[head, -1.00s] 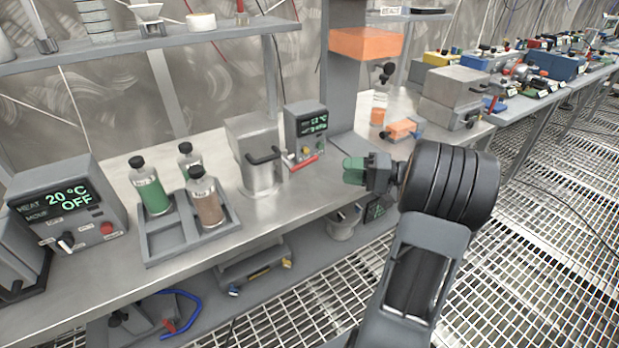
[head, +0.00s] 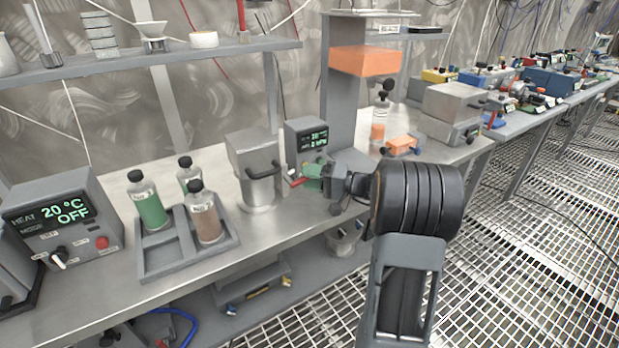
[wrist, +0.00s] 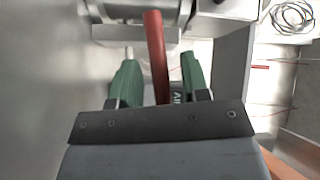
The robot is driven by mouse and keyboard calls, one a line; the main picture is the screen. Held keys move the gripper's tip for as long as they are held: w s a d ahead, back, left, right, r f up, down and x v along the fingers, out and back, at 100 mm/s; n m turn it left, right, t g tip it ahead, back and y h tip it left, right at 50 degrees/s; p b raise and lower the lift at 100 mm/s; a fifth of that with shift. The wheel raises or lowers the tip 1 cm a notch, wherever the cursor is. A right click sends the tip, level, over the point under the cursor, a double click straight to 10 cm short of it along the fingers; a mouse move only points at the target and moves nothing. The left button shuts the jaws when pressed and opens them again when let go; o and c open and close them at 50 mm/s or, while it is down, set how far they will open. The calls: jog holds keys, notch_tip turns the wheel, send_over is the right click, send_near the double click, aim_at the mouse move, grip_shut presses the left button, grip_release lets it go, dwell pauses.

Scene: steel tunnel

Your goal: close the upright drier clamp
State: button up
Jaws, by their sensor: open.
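The upright drier is a grey unit (head: 303,135) with a small green-lit display, standing on the steel bench beside a metal vessel (head: 256,180) with a black handle. A red clamp lever (head: 296,182) shows low at the drier's front, partly hidden by my gripper. My gripper (head: 310,177) has green fingers and is open, close in front of the drier. In the wrist view the red lever (wrist: 154,45) runs between the two green fingers (wrist: 160,72), with gaps on both sides. Whether any finger touches it is unclear. The lever's lower end is hidden behind my gripper.
A grey tray (head: 160,262) with several bottles stands left of the vessel. A heater box (head: 62,222) reads 20 °C OFF. A tall column with an orange block (head: 366,61) rises behind my gripper. A small orange device (head: 402,145) lies to the right.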

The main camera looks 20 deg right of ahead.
jog(key=shift+w+a, duration=0.15)
jog(key=shift+a, duration=0.1)
grip_shut()
dwell(0.3)
